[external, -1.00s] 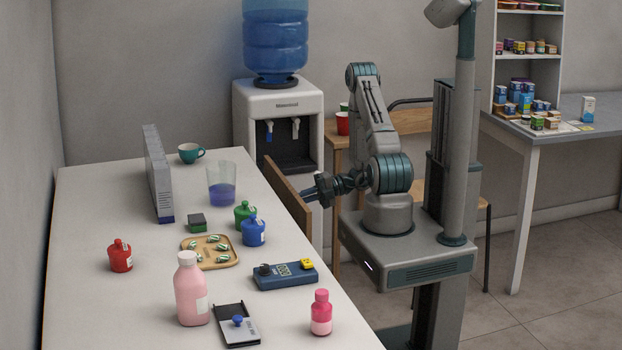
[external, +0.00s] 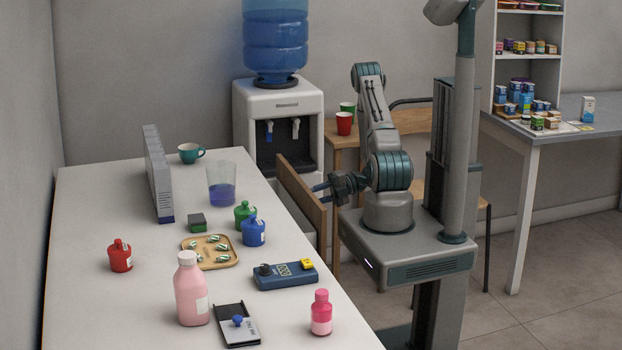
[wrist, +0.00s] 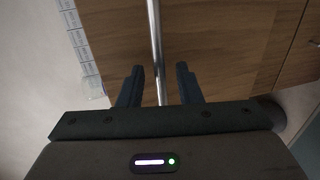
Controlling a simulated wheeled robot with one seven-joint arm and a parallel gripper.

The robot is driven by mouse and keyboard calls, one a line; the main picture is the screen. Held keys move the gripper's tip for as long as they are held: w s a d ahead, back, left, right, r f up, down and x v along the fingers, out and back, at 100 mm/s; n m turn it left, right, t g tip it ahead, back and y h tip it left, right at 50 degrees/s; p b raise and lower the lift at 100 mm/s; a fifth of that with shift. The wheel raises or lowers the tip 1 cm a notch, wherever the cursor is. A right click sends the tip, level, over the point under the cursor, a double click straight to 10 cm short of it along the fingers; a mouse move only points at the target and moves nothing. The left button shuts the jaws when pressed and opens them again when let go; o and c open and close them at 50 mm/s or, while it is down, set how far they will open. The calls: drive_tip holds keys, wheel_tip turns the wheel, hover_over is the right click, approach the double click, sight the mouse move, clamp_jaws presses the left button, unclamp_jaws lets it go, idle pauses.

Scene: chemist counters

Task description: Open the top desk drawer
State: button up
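The top desk drawer stands pulled out from the right side of the white desk (external: 110,235). Its wooden front (external: 300,199) is clear of the desk edge, and a grey strip of drawer side shows behind it. In the wrist view the brown drawer front (wrist: 225,40) fills the middle, with a metal bar handle (wrist: 155,40) running down it. My gripper (external: 322,192) is at the drawer front. In the wrist view its two dark fingers (wrist: 160,72) are apart, one on each side of the bar, with a visible gap to it.
A water cooler (external: 278,115) stands behind the drawer. The desk top holds a beaker (external: 221,185), a teal cup (external: 191,153), bottles, a wooden tray (external: 232,263) and a blue meter (external: 285,276). A wooden table with red (external: 344,123) and green cups stands behind my arm.

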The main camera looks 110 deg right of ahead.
drive_tip(key=v, duration=1.3)
drive_tip(key=shift+s+b, duration=0.35)
drive_tip(key=shift+s, duration=0.05)
drive_tip(key=w+r+g+p, duration=1.2)
drive_tip(key=r+g+p, duration=0.1)
drive_tip(key=p, duration=0.8)
drive_tip(key=b+x, duration=0.2)
drive_tip(key=x, duration=0.2)
drive_tip(key=b+x, duration=0.2)
drive_tip(key=x, duration=0.3)
drive_tip(key=b+x, duration=0.2)
drive_tip(key=x, duration=0.2)
drive_tip(key=shift+s+f, duration=0.2)
drive_tip(key=shift+f, duration=0.1)
clamp_jaws()
